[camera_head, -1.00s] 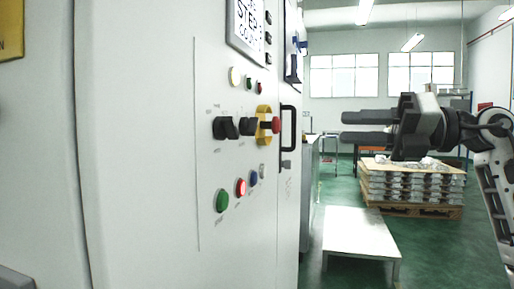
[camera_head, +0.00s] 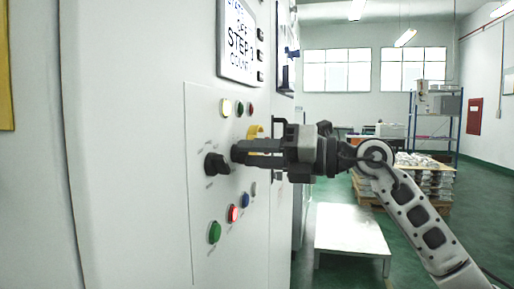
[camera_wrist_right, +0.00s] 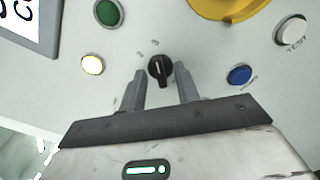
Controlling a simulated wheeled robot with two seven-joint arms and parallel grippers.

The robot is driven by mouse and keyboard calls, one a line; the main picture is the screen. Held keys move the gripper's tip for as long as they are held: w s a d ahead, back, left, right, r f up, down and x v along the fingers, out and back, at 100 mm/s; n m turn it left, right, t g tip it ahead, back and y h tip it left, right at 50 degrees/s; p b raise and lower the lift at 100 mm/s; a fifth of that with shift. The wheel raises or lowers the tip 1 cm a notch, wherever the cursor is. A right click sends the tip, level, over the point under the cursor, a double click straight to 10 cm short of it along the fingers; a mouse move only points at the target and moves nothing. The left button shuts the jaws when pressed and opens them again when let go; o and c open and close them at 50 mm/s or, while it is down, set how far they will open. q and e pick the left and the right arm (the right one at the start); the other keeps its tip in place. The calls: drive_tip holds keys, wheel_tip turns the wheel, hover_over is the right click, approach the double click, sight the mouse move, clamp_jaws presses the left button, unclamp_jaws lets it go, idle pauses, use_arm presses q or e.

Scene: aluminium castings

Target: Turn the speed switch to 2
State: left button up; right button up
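The control panel (camera_head: 205,240) has a black rotary switch (camera_head: 216,163) showing left of my right gripper (camera_head: 237,152). A second black knob seen earlier beside it is hidden by the gripper in the head view. In the right wrist view, a black knob (camera_wrist_right: 160,69) with a pale pointer line shows between the fingertips of the right gripper (camera_wrist_right: 161,75). The fingers are open, one on each side of the knob, and there is a gap on both sides. My left gripper is not in view.
A yellow ring (camera_head: 255,131) is partly hidden behind the gripper. Green (camera_head: 214,232), red (camera_head: 233,214) and blue (camera_head: 245,200) buttons sit below. A display (camera_head: 240,42) is above. A low white table (camera_head: 350,230) stands on the floor to the right.

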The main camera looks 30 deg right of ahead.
clamp_jaws()
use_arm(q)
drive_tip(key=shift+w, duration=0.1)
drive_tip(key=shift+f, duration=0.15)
use_arm(e)
drive_tip(key=shift+f+n, duration=0.1)
drive_tip(key=shift+n, duration=0.3)
use_arm(q)
drive_tip(key=b, duration=0.3)
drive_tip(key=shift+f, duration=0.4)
use_arm(e)
drive_tip(key=n, duration=0.7)
drive_tip(key=shift+n, duration=0.4)
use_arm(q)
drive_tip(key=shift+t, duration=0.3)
